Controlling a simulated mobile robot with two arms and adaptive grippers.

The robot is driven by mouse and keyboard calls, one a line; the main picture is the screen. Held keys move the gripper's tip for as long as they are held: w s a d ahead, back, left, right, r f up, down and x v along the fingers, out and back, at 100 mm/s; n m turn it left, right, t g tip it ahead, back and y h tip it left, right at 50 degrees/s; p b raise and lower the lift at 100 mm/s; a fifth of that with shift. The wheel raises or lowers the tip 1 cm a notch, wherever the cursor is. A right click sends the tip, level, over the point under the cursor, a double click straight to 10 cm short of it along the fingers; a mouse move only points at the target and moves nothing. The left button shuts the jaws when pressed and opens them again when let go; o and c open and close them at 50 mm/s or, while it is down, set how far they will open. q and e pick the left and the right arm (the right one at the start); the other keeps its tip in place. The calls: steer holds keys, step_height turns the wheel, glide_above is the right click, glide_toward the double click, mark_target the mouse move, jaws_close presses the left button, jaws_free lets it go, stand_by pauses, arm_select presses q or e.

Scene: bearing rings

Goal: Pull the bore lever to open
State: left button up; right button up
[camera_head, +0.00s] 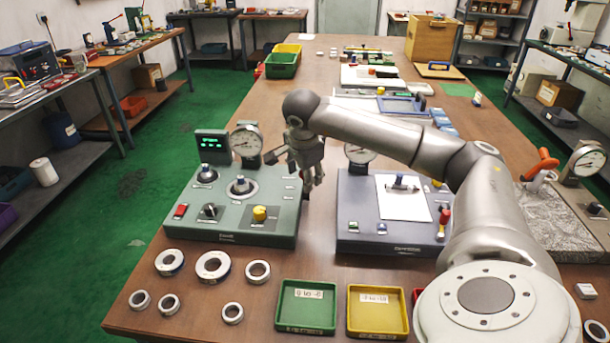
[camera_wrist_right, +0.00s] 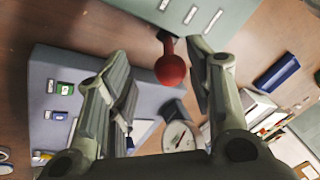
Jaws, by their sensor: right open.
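A lever with a red ball knob (camera_wrist_right: 170,69) and a dark stem shows in the right wrist view, its stem running to the edge of the green gauge panel (camera_wrist_right: 205,14). In the head view this lever is hidden by my right gripper. My right gripper (camera_head: 307,172) points down by the right rear edge of the green panel (camera_head: 215,222). In the wrist view its open fingers (camera_wrist_right: 158,55) lie on either side of the red knob, with gaps visible at both sides. My left gripper is out of view.
The grey-blue panel (camera_head: 350,225) stands right of the green panel, with a narrow gap between. A dial gauge (camera_head: 246,141) rises behind the green panel. Several metal rings (camera_head: 213,266), a green tray (camera_head: 306,328) and a yellow tray (camera_head: 378,330) lie in front.

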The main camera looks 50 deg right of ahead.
steer(key=v, duration=1)
steer(key=shift+a+r, duration=0.2)
steer(key=shift+r, duration=0.1)
steer(key=shift+s+f, duration=0.1)
steer(key=shift+s, duration=0.05)
